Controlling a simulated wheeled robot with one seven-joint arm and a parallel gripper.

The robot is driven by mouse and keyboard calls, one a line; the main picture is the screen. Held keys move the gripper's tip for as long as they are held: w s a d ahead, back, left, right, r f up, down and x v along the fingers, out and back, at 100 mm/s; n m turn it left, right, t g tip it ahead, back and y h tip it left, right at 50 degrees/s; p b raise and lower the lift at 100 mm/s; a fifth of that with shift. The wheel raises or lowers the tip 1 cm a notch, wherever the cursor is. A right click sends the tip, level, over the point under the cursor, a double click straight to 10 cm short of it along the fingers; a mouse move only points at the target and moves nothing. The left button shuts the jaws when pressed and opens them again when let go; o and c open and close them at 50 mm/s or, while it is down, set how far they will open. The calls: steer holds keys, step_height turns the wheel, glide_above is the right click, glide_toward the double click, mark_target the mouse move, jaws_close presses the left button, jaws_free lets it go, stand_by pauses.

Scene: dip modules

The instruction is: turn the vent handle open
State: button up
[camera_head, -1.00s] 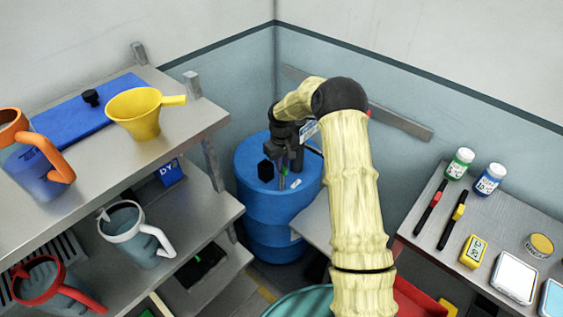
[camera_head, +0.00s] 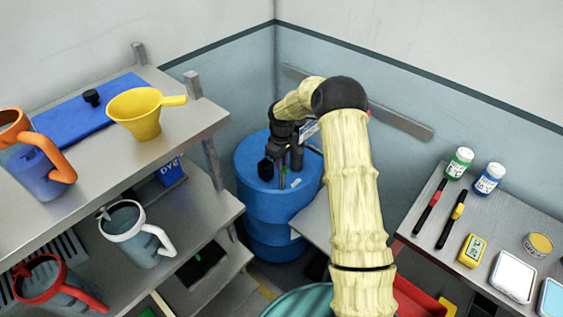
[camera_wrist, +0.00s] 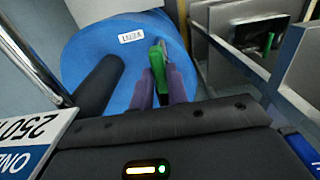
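The green vent handle (camera_wrist: 158,62) stands on top of the blue drum (camera_wrist: 85,45), beside a white label reading VENT (camera_wrist: 131,36). My gripper (camera_wrist: 161,77) has its two fingers close together, one on each side of the handle, with no clear gap between them and it. The far end of the handle shows past the fingertips. In the head view my gripper (camera_head: 291,169) points down at the top of the drum (camera_head: 262,215), and only a bit of green shows by the fingers.
A black cap (camera_head: 265,169) stands on the drum just left of my gripper. A steel shelf (camera_head: 75,195) with jugs and a yellow funnel (camera_head: 138,115) is at the left. A bench (camera_head: 450,250) with bottles and tools is at the right.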

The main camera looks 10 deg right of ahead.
steer(key=o, duration=0.4)
steer(key=shift+c, duration=0.2)
step_height(320, 180, up, 18)
steer(key=b, duration=0.2)
steer(key=shift+f, duration=0.25)
steer(key=s+f+m+t, duration=0.2)
steer(key=s+m, duration=0.5)
steer(key=s, duration=2.2)
steer(key=shift+s+f+t, duration=0.3)
steer(key=shift+s+f, duration=0.1)
steer(key=shift+f, duration=0.15)
